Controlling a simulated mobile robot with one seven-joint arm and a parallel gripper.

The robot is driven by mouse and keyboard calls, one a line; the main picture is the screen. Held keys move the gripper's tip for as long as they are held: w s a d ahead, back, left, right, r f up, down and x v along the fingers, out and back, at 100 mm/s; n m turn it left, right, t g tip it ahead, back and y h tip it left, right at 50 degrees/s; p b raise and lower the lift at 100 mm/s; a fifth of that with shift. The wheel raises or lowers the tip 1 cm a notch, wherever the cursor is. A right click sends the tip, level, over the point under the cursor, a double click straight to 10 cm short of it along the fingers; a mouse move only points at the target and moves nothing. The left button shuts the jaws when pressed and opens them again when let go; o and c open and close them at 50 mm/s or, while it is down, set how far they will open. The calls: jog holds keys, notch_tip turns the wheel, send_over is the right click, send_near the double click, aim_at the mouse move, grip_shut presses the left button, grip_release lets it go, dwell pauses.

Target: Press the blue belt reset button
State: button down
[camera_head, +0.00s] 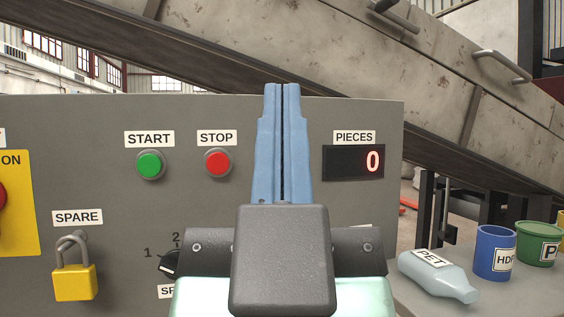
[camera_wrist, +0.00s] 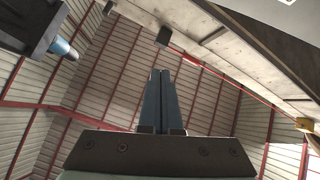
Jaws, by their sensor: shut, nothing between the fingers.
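My gripper (camera_head: 282,90) stands upright in front of the grey control panel (camera_head: 90,125), its two blue fingers shut together and empty. It also shows in the wrist view (camera_wrist: 161,73), with the fingertips pointing up toward the roof. No blue belt reset button is visible in either view. My gripper and wrist cover the lower middle of the panel.
The panel also bears a green START button (camera_head: 150,164), a red STOP button (camera_head: 217,162), a PIECES display (camera_head: 353,162) reading 0, a yellow padlock (camera_head: 74,281) and a partly hidden selector knob (camera_head: 170,264).

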jog(key=w+r+g+p, duration=0.35)
jog(key=r+p, duration=0.85)
jog(key=p, duration=0.8)
jog(key=w+r+g+p, duration=0.3)
jog(key=w+r+p, duration=0.2)
jog(key=r+p, duration=1.05)
jog(key=w+r+g+p, duration=0.3)
jog(key=w+r+p, duration=0.35)
jog(key=p, duration=1.65)
notch_tip(320, 180, down, 12)
jog(key=d+m+g+h+p, duration=0.2)
jog(key=m+g+p, duration=0.15)
jog(key=p, duration=0.55)
jog(key=s+f+g, duration=0.2)
jog(key=s+f, duration=0.3)
jog(key=f, duration=0.8)
jog(key=s+f+g+h, duration=0.1)
jog(key=s+f, duration=0.4)
jog(key=f, duration=0.7)
jog(key=shift+s+d+f+g+p, duration=0.15)
jog(key=shift+d+f+g+p, duration=0.2)
jog(key=shift+d+g, duration=0.15)
